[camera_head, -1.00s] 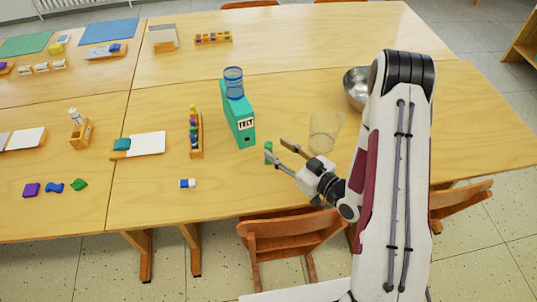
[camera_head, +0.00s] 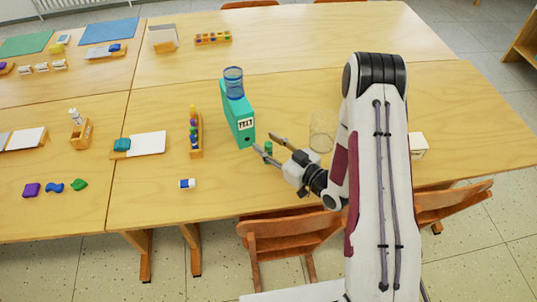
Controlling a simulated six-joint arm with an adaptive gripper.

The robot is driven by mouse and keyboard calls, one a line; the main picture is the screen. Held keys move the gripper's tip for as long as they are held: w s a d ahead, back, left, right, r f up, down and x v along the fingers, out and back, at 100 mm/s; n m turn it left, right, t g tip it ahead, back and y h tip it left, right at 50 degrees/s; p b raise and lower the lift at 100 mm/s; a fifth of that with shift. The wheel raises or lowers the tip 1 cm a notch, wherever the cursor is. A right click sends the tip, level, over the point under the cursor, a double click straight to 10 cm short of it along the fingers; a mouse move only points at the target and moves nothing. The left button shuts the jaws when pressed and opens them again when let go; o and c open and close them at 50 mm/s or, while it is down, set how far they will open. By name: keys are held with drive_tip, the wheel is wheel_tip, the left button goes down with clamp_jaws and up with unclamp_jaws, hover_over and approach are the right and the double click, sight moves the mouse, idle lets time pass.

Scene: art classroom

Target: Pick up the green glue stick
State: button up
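The green glue stick (camera_head: 268,147) stands on the table just right of the teal binder box. Only its upper part shows clearly; the lower part is hidden by my gripper's near finger. My gripper (camera_head: 263,143) is open, its two fingers spread with the glue stick between them, near the tips. I cannot tell whether either finger touches it.
The teal box (camera_head: 236,115) with a blue cup (camera_head: 233,82) on top stands close to my fingertips. A clear container (camera_head: 322,131) stands right behind my gripper. A white-and-blue eraser (camera_head: 187,183) lies left. A white box (camera_head: 418,145) shows beside my arm.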

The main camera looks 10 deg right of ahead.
clamp_jaws()
drive_tip(key=shift+r, duration=0.1)
idle(0.4)
drive_tip(key=shift+r, duration=4.9)
